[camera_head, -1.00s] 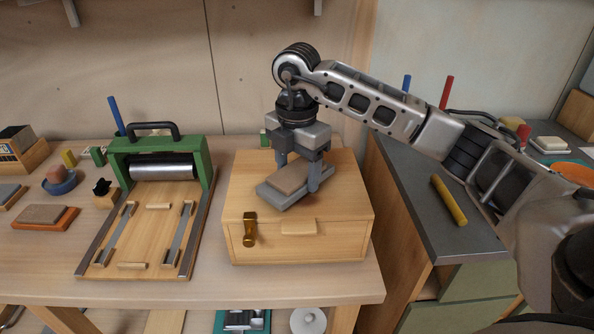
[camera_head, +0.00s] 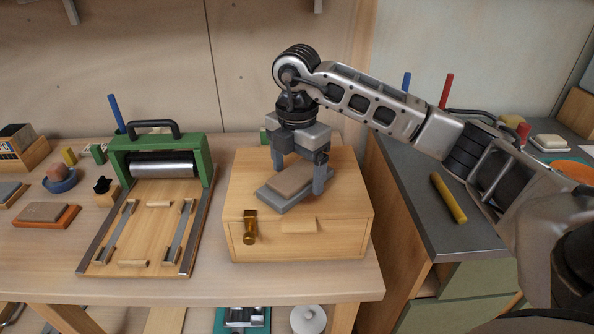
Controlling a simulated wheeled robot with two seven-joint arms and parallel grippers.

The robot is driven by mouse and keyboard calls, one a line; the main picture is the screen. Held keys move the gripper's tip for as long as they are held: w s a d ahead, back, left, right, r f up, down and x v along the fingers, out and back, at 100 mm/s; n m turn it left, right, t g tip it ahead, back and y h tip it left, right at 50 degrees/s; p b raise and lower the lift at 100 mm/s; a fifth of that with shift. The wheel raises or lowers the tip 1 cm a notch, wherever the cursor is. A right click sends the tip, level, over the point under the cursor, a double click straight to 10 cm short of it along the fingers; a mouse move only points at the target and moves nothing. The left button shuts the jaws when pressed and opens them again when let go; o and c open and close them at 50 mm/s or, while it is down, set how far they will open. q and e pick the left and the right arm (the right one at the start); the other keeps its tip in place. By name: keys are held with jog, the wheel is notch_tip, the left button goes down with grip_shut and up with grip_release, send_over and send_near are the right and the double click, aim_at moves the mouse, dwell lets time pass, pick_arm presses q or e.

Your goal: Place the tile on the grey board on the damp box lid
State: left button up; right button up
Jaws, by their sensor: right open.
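The tile (camera_head: 291,181) is tan and lies flat on the grey board (camera_head: 271,202). The board rests on the lid of the damp box (camera_head: 345,190), a pale wooden box with a brass latch on its front. My right gripper (camera_head: 298,183) points down over the board. Its fingers stand apart on either side of the tile, and it is open. The far edge of the board is partly hidden behind the gripper. My left gripper is not in view.
A green roller press (camera_head: 206,160) with a wooden bed stands left of the box. A second tile (camera_head: 44,212) lies on an orange board at the far left. A grey counter (camera_head: 425,215) with a yellow stick (camera_head: 449,198) is on the right.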

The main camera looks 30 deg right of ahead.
aim_at(298, 175)
pick_arm(q)
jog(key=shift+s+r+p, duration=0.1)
jog(key=shift+p, duration=0.45)
pick_arm(e)
notch_tip(298, 175, up, 12)
jog(key=shift+f, duration=0.2)
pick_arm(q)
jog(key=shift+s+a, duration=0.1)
pick_arm(e)
jog(key=shift+s+f, duration=0.1)
